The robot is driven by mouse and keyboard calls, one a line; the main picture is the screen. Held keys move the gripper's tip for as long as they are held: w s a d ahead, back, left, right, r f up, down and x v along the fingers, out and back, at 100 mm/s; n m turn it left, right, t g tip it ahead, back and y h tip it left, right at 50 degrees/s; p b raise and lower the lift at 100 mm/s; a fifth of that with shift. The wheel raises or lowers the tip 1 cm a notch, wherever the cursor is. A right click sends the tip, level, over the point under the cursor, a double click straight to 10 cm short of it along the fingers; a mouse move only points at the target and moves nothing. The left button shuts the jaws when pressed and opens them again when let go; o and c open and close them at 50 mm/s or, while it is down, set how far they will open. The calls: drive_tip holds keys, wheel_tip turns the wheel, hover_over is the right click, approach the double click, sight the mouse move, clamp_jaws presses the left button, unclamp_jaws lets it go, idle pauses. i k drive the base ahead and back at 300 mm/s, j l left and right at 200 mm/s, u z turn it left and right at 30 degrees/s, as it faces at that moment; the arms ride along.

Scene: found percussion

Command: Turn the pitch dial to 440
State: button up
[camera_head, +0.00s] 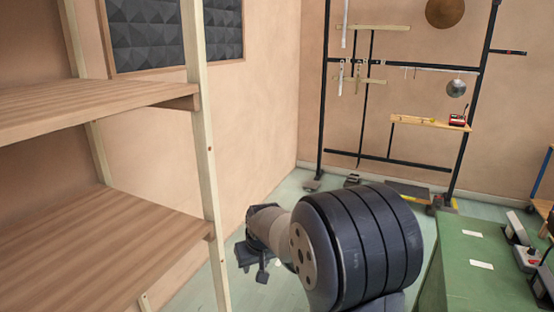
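No dial or number 440 can be made out in the head view. A small red device (457,120) sits on a narrow wooden shelf on the far black rack, too small to read. Another device with a red part (528,258) lies on the green table at the right, with no readable dial. My gripper (254,264) hangs low at the centre left, over the floor between the wooden shelves and the table, well away from both devices. Its dark fingers are partly seen, and whether they are apart or together is unclear. Nothing shows held in it.
Wooden shelves (100,241) with pale posts stand close on the left. A black rack (322,110) at the back carries a bronze disc (445,11), a small metal pan (456,88) and hanging bars. The green table (462,279) is at the right front. Some green floor is clear.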

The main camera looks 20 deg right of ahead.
sight(531, 250)
drive_tip(key=i+l+z, duration=0.1)
drive_tip(key=i+z, duration=0.15)
drive_tip(key=z, duration=0.2)
drive_tip(key=i+z, duration=0.25)
drive_tip(key=z, duration=0.25)
drive_tip(key=i+j+z, duration=0.1)
drive_tip(key=i+z, duration=0.15)
drive_tip(key=z, duration=0.2)
drive_tip(key=i+j+z, duration=0.15)
drive_tip(key=z, duration=0.3)
drive_tip(key=i+j+z, duration=0.15)
drive_tip(key=i+z, duration=0.15)
drive_tip(key=z, duration=0.15)
drive_tip(key=i+j+z, duration=0.25)
drive_tip(key=z, duration=0.2)
drive_tip(key=i+j+z, duration=0.25)
drive_tip(key=z, duration=0.25)
drive_tip(key=i+j+z, duration=0.1)
drive_tip(key=j+z, duration=0.35)
drive_tip(key=i+j+z, duration=0.2)
drive_tip(key=j, duration=0.25)
drive_tip(key=j+z, duration=0.2)
drive_tip(key=j, duration=0.25)
